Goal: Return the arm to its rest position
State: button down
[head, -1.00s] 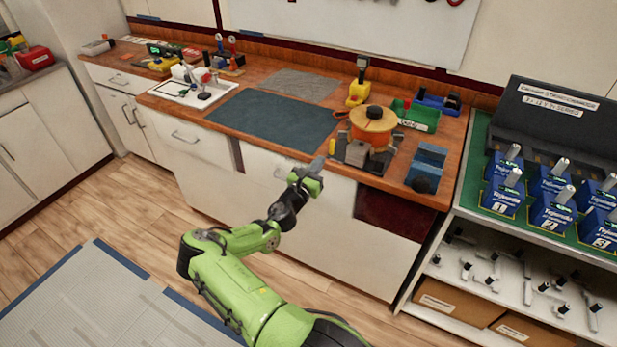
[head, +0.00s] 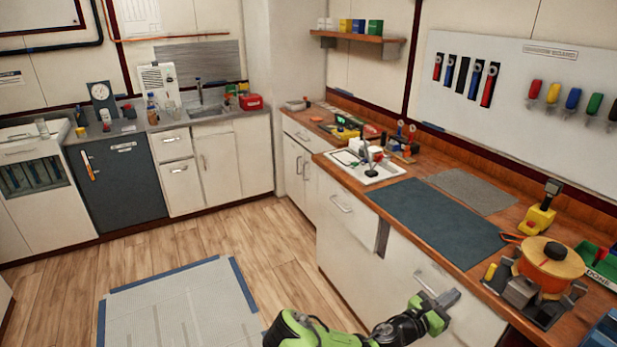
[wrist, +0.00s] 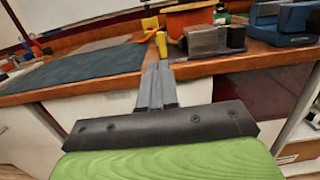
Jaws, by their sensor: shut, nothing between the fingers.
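My green arm reaches in from the bottom of the head view. My gripper (head: 447,298) is in front of the white cabinet fronts below the workbench (head: 494,271). In the wrist view, the fingers of my gripper (wrist: 158,72) are together and point toward the bench's front edge. Nothing is between them. The fingertips overlap the bench edge in the wrist view; I cannot tell the exact gap.
The bench holds a dark mat (head: 437,221), an orange spool-like item (head: 548,262), a grey block (head: 520,291) and a yellow tool (head: 538,217). Open wood floor (head: 200,240) lies to the left, with a grey floor mat (head: 180,305). A sink counter stands at the back.

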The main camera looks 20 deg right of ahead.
jog(key=s+a+r+m+g+y, duration=0.1)
jog(key=s+a+r+m+y, duration=0.15)
jog(key=a+m+y, duration=0.6)
jog(key=s+a+r+m+g+y, duration=0.2)
jog(key=a+r+m+y, duration=0.25)
jog(key=a+m, duration=0.6)
jog(key=s+a+r+t+y, duration=0.2)
jog(key=s+a+r, duration=0.4)
jog(key=a, duration=0.3)
jog(key=s+a+r+t+y, duration=0.3)
jog(key=s+a+r+y, duration=0.1)
jog(key=a+r, duration=0.3)
jog(key=shift+s+a+r+m+t, duration=0.35)
jog(key=shift+s+a, duration=0.55)
jog(key=shift+a, duration=0.3)
